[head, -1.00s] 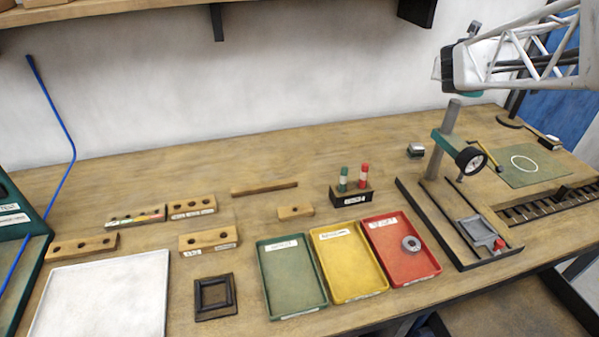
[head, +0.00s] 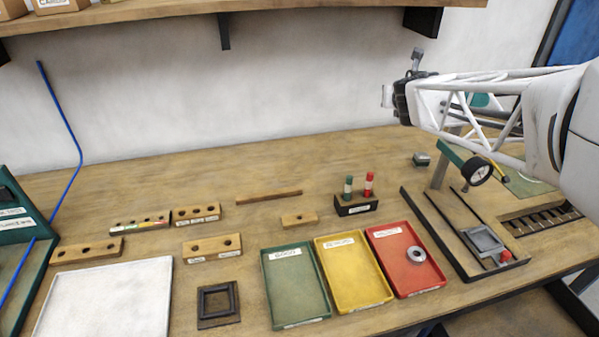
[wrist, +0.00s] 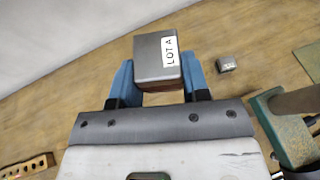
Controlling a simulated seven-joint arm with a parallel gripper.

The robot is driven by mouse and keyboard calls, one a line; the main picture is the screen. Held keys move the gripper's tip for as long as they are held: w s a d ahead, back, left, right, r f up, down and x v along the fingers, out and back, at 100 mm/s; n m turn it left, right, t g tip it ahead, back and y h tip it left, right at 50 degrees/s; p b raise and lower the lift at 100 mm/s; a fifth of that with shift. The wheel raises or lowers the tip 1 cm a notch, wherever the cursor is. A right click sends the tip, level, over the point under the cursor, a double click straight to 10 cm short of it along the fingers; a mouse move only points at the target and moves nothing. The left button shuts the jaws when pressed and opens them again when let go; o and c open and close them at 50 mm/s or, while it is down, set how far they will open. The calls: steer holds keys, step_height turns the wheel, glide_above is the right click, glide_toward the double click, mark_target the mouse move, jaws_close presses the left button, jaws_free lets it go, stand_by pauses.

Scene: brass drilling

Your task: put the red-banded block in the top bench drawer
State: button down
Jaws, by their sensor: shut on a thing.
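My gripper (head: 393,96) is high above the back right of the bench, shut on a grey metal block (wrist: 154,56) with a white "LOT A" label. Blue fingers clasp the block on both sides in the wrist view. A brownish-red strip shows along its lower edge; I cannot tell whether it is the red band. The block shows small at the arm's tip in the head view (head: 387,95). A wood-bottomed, dark-edged space (head: 510,310) below the bench front at lower right looks like an open drawer, partly cut off.
Another small grey block (head: 421,159) stands on the bench near the gauge stand (head: 440,172). Green (head: 295,288), yellow (head: 352,275) and red (head: 398,245) trays line the front. A ring lies in the red tray. Wooden hole blocks stand left. A shelf (head: 270,18) overhangs the back.

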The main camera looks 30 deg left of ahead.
steer(key=s+a+f+n+g+y, duration=0.2)
steer(key=s+a+f+n+g, duration=0.15)
steer(key=s+a, duration=0.55)
steer(key=s+a+f+n+g+y, duration=0.3)
steer(key=s+a+f, duration=0.2)
steer(key=s, duration=0.7)
steer(key=s+a+f+n+g+y, duration=0.25)
steer(key=s+a+f+n, duration=0.35)
steer(key=s, duration=0.5)
steer(key=s+f+n+g+h, duration=0.1)
steer(key=s+f+n+g, duration=0.1)
steer(key=s, duration=1)
steer(key=s+f+n+g+h, duration=0.1)
steer(key=s+g, duration=0.5)
steer(key=s, duration=0.7)
steer(key=s+d+f+n+g+h, duration=0.1)
steer(key=s+f+n+g, duration=0.3)
steer(key=s, duration=0.8)
steer(key=shift+s+f+n+h, duration=0.1)
steer(key=shift+s+n+h, duration=0.4)
steer(key=shift+n, duration=0.35)
steer(key=shift+s+d+f, duration=0.1)
steer(key=shift+s+d, duration=0.1)
steer(key=shift+s, duration=0.2)
glide_above(113, 310)
steer(key=shift+f, duration=0.75)
steer(key=shift+f, duration=1.75)
